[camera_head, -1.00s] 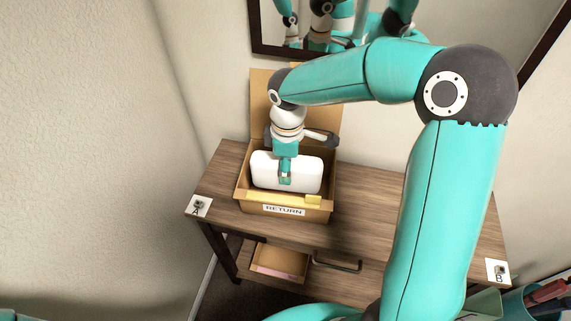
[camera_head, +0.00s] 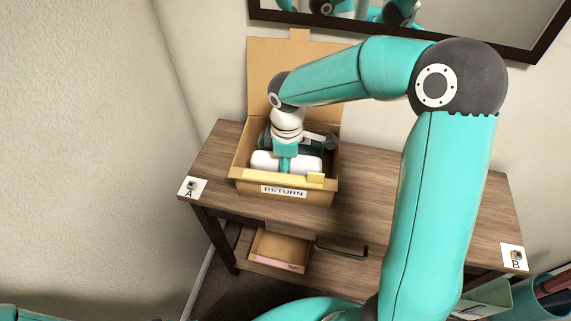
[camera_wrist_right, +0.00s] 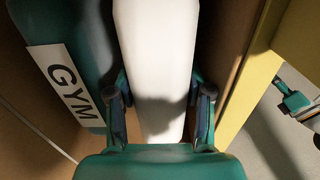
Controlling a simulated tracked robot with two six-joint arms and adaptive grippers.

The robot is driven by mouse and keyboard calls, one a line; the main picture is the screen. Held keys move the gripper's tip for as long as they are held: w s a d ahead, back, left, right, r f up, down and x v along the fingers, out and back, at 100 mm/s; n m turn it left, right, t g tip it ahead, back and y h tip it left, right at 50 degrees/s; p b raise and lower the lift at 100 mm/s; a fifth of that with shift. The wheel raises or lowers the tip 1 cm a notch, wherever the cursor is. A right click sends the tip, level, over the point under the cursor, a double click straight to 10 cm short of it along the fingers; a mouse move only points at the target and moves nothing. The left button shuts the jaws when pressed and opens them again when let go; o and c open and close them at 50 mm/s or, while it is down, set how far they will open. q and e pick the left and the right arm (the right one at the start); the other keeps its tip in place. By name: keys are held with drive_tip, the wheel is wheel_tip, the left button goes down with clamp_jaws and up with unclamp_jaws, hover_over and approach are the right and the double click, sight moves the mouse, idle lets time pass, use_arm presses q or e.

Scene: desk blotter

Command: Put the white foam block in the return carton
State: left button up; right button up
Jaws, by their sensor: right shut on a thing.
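The return carton (camera_head: 240,185) is an open cardboard box with a RETURN label on its front, standing on the desk. The white foam block (camera_head: 262,160) is inside the carton's opening, lowered behind the front wall. My right gripper (camera_head: 285,168) reaches down into the carton and is shut on the block. In the right wrist view the block (camera_wrist_right: 158,60) runs between the two fingers of the gripper (camera_wrist_right: 160,112). Whether the block touches the carton floor is hidden. My left gripper is not in view.
A dark green bag marked GYM (camera_wrist_right: 70,80) lies beside the block in the carton. A yellow piece (camera_head: 285,178) runs along the carton's front. An open drawer (camera_head: 278,250) is below. Cards A (camera_head: 192,188) and B (camera_head: 514,257) mark the desk corners. A mirror (camera_head: 480,25) hangs behind.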

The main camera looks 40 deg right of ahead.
drive_tip(key=shift+f, duration=0.2)
drive_tip(key=o, duration=1)
